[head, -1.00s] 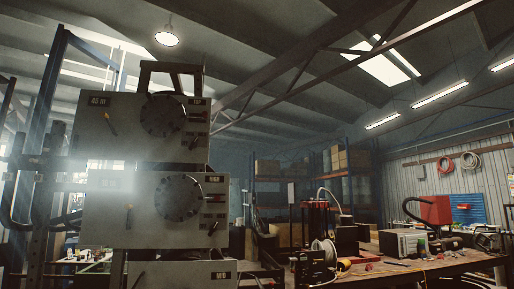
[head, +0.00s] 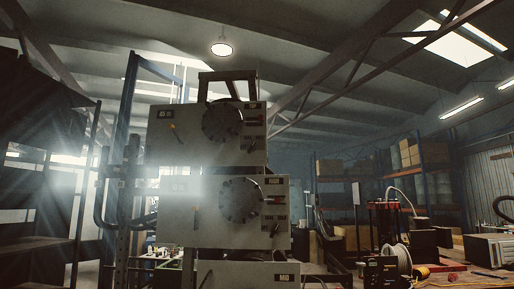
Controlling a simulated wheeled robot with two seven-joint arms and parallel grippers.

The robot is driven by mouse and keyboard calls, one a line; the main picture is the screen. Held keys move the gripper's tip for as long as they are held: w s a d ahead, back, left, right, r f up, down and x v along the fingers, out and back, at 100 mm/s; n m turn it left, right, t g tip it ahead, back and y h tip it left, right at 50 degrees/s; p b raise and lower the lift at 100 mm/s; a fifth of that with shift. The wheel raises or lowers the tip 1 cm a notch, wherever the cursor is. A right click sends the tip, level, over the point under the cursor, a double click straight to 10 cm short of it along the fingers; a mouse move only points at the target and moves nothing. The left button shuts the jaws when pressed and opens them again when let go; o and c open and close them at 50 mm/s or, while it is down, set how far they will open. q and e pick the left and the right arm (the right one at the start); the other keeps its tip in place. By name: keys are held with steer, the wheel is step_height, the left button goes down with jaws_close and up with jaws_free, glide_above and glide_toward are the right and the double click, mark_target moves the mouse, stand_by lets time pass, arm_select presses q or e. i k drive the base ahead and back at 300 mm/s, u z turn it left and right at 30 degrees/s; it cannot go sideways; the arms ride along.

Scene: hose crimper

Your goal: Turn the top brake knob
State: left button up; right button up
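A tall stack of pale grey machine boxes stands left of centre. The top box (head: 185,145) carries a large dark round disc (head: 222,121), a small orange-tipped lever (head: 174,130) at its left and small dark controls (head: 253,123) along its right edge. Its labels are small and hard to read. The middle box (head: 215,225) has a similar disc (head: 240,200) and controls at its right. I cannot tell which of these small parts is the top brake knob. Neither of my grippers shows.
Dark shelving (head: 45,190) stands at the left. A workbench with a wire spool (head: 392,262), red-framed equipment and a grey box (head: 490,248) is at the lower right. Shelves with cartons (head: 425,150) stand behind. The floor is out of view.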

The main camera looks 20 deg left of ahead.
mark_target(252, 148)
steer(key=i, duration=0.95)
steer(key=z, duration=0.05)
